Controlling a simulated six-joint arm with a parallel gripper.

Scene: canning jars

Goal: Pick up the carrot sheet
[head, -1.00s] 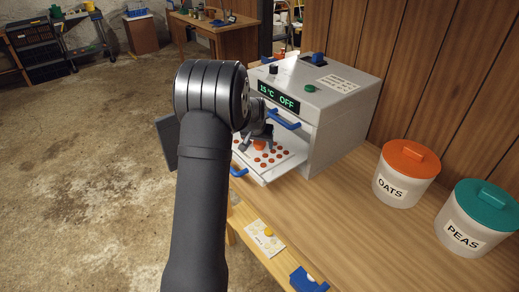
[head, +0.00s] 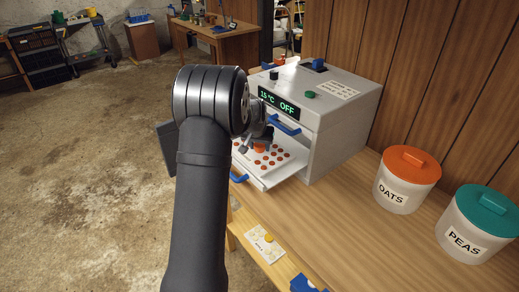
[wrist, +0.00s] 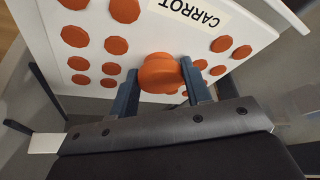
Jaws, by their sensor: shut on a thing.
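The carrot sheet (head: 270,160) is white with rows of orange round slices, and lies on the pulled-out tray at the front of the grey dryer. In the wrist view the sheet (wrist: 88,43) fills the upper part, with a label reading CARROT (wrist: 190,12) and a round orange knob (wrist: 158,73). My gripper (wrist: 168,82) is shut on this knob, one finger on each side. In the head view my gripper (head: 256,144) is over the sheet and partly hides it. I cannot tell whether the sheet is clear of the tray.
The grey dryer (head: 338,115) reads 15 °C and OFF. A blue tray handle (head: 238,178) juts out at the front. An oats jar (head: 405,180) and a peas jar (head: 475,225) stand to the right. A card (head: 263,243) lies near the bench's front edge. Bench between is clear.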

